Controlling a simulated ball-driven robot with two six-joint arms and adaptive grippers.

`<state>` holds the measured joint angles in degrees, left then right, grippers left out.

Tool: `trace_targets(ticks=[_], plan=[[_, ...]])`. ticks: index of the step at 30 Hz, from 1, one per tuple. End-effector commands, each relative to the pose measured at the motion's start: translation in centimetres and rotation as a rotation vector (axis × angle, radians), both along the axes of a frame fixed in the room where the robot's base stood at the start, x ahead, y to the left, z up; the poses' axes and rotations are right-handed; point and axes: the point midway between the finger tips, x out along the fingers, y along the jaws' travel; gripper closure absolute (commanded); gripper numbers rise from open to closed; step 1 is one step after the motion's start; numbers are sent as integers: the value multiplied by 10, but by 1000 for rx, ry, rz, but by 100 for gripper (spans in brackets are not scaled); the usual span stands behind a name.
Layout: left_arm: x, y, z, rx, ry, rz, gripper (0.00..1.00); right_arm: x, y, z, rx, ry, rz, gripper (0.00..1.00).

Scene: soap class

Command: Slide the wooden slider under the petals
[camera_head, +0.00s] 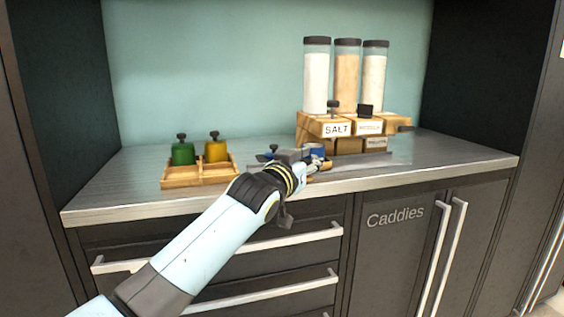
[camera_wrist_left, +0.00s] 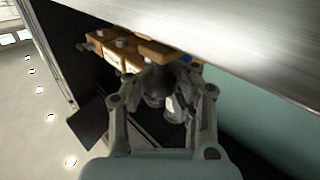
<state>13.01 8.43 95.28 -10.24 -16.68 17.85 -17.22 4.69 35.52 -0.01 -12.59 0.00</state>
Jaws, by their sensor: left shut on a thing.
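The wooden slider shows as a small brown piece (camera_head: 323,176) at my left gripper, low on the counter in front of the dispenser stand. My left gripper (camera_head: 318,165) is shut on it; in the left wrist view the brown wood (camera_wrist_left: 155,49) lies just beyond the fingers (camera_wrist_left: 165,92), with a dark part between them. My wrist hides much of the slider in the head view. Three tall clear jars (camera_head: 346,77) stand on the wooden stand (camera_head: 318,118). One label reads SALT; the others are too small to read, so I cannot tell which holds petals. My right gripper is not in view.
A wooden tray (camera_head: 182,184) with a green block (camera_head: 183,154) and a yellow block (camera_head: 216,152) sits left on the metal counter (camera_head: 452,164). A blue item (camera_head: 315,150) and grey items sit close behind my gripper. The counter's right side is clear.

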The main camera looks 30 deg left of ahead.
Motion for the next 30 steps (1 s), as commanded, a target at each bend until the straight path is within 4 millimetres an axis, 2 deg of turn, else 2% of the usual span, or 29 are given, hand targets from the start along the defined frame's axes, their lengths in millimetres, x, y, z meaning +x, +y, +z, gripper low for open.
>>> trace_targets(ticks=[1,6,15,21,30], plan=[[9,-12,-6,-16,6,-3,100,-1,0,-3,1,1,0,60],[41,-40,-10,-17,7,-4,100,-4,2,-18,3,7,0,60],[81,-74,-13,-15,13,-4,100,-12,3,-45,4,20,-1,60],[93,-85,-12,-15,15,-4,100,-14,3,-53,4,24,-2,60],[96,-88,-11,-16,18,-4,100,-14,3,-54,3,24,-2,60]])
